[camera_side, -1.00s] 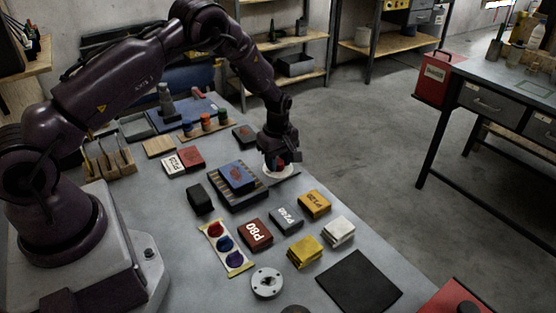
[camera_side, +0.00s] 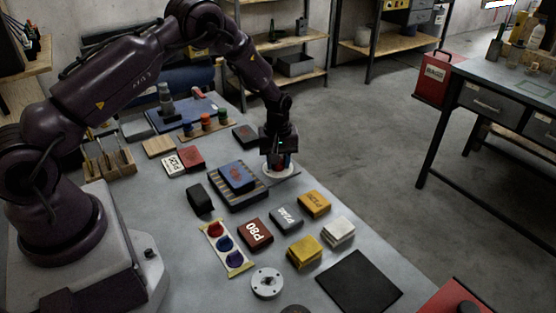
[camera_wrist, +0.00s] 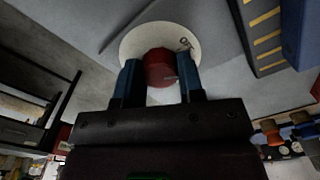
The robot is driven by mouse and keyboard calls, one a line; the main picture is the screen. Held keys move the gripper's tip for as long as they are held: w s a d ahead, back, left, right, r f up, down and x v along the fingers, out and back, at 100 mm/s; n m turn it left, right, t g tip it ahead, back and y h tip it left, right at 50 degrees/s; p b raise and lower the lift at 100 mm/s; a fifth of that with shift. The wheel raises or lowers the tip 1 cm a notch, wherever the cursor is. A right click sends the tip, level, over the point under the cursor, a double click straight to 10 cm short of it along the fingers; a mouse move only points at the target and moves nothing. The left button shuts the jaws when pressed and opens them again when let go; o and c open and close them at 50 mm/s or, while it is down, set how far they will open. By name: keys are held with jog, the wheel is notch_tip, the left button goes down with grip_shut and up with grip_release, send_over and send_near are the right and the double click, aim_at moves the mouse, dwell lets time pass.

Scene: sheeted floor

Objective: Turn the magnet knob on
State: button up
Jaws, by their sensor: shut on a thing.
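The magnet knob (camera_wrist: 160,68) is a red round knob on a pale round base (camera_wrist: 131,43). In the side view the base (camera_side: 268,174) sits on the table near its right edge, beside the blue block on its striped base. My gripper (camera_wrist: 161,80) points down over it, with one blue finger on each side of the knob, shut on it. In the side view my gripper (camera_side: 280,162) stands above the base and hides most of the knob. A small mark shows on the base next to the right finger.
A blue block (camera_side: 237,176) on a striped base (camera_side: 240,200) is just left of the knob. A black block (camera_side: 200,199), sanding blocks such as P80 (camera_side: 255,233), and yellow blocks (camera_side: 314,203) lie nearer the front. A dark square mat (camera_side: 359,283) lies at the front right.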

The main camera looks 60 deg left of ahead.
jog(key=m, duration=0.6)
jog(key=shift+m, duration=0.3)
jog(key=m, duration=0.5)
jog(key=shift+r+m, duration=0.1)
jog(key=shift+m, duration=0.2)
jog(key=o, duration=0.9)
notch_tip(320, 180, up, 13)
jog(key=shift+f, duration=0.1)
